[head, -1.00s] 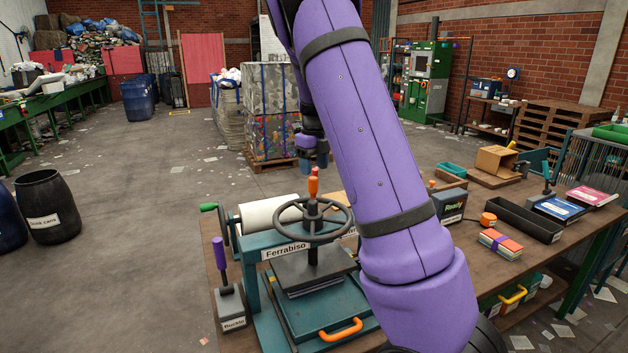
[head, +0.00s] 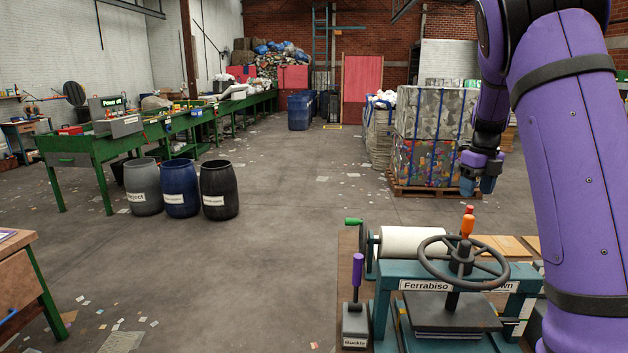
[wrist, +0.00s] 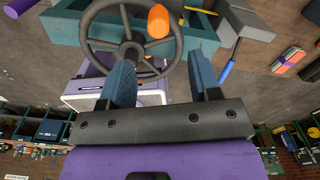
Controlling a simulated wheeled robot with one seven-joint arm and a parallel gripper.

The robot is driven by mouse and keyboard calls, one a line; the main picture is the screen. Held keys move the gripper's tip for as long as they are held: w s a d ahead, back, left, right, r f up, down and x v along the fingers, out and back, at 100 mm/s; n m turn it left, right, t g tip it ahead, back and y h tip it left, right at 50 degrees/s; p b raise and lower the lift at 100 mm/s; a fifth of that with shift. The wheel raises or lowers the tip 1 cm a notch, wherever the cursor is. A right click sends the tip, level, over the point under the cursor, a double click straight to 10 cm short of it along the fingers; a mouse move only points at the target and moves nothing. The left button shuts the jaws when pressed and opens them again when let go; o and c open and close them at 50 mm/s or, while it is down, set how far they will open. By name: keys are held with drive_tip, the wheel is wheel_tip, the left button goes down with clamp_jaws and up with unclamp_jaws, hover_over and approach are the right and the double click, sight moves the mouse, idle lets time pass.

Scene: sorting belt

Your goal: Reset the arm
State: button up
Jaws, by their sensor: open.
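My gripper (head: 478,185) hangs at the end of my purple arm at the right of the head view, fingers pointing down, above and behind the press. In the wrist view its two blue fingers (wrist: 159,85) stand apart with nothing held between them. The teal press (head: 500,268), labelled Ferrabiso, stands on the bench with a dark handwheel (head: 430,262) on top. The wheel and its orange knob (wrist: 158,22) also show in the wrist view, beyond the left finger. My arm hides part of the bench's right side.
Reject and other bins, grey (head: 143,190), blue (head: 181,190) and black (head: 219,192), stand on the floor. A long green sorting belt (head: 165,128) runs at left. Strapped bales (head: 430,140) sit on a pallet behind my gripper. The middle floor is open.

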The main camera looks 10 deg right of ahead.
drive_tip(key=s+a+r+n+t+y, duration=0.1)
drive_tip(key=s+a+r+n, duration=0.4)
drive_tip(key=s+a+n, duration=0.35)
drive_tip(key=s+a+r+n+t+y, duration=0.15)
drive_tip(key=s+a+r+n, duration=0.25)
drive_tip(key=s+a+n, duration=0.45)
drive_tip(key=s+a+n+t+h, duration=0.1)
drive_tip(key=s+a+n, duration=0.2)
drive_tip(key=s+n, duration=0.4)
drive_tip(key=s+a+n+t+h, duration=0.1)
drive_tip(key=s+a+n, duration=0.3)
drive_tip(key=s+n, duration=0.4)
drive_tip(key=shift+s+a+f+n+t, duration=0.25)
drive_tip(key=shift+n+t, duration=0.1)
drive_tip(key=shift+n, duration=1.25)
drive_tip(key=shift+h, duration=0.25)
